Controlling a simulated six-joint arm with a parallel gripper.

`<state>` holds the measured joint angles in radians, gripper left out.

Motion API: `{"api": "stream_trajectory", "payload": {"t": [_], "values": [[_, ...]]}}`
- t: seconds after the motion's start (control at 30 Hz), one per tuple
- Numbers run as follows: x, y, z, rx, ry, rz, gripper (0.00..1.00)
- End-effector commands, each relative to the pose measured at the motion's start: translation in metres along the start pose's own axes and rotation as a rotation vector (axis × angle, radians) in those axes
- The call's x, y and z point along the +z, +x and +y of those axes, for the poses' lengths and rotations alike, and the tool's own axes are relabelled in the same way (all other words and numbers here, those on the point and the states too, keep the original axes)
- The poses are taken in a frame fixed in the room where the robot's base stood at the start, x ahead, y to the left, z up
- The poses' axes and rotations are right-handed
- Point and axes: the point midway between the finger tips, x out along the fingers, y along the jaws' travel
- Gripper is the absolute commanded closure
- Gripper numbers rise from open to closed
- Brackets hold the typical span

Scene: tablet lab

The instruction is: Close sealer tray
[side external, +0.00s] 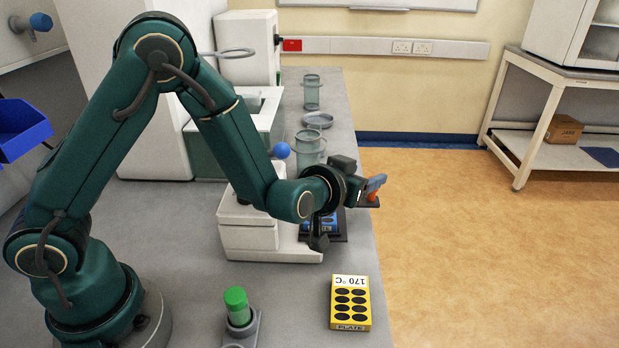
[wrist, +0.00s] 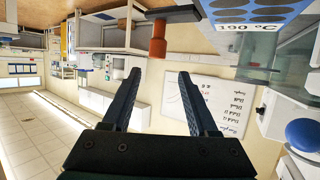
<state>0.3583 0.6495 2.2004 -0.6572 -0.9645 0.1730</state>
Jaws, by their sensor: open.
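The sealer (side external: 243,232) is a white machine on the bench, with its dark tray (side external: 340,236) out toward the right. A blue plate (side external: 331,227) lies on the tray, partly hidden by my arm. In the wrist view the plate (wrist: 262,10) shows a "190 °C" label. An orange knob (side external: 373,197) stands at the tray's outer end. My gripper (side external: 378,182) is open beside the knob. In the wrist view my gripper (wrist: 157,76) has empty space between its fingers. The knob (wrist: 158,47) shows just past the fingertips; contact cannot be seen.
A yellow "170 °C" plate (side external: 350,304) lies on the bench in front. A green-capped tube (side external: 237,306) stands in a grey holder to its left. A blue ball handle (side external: 281,150) rises by the sealer. Clear cylinders (side external: 308,152) stand behind. The bench's right edge is close to the tray.

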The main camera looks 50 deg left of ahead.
Motion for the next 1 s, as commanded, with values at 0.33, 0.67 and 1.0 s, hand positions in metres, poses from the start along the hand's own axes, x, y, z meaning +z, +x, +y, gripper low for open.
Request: {"api": "stream_trajectory", "payload": {"t": [0.33, 0.67, 1.0], "values": [[0.015, 0.023, 0.005, 0.009, 0.020, -0.027, 0.41], [0.015, 0.049, 0.005, 0.012, 0.020, -0.026, 0.41], [0.015, 0.051, 0.005, 0.013, 0.021, -0.027, 0.56]]}}
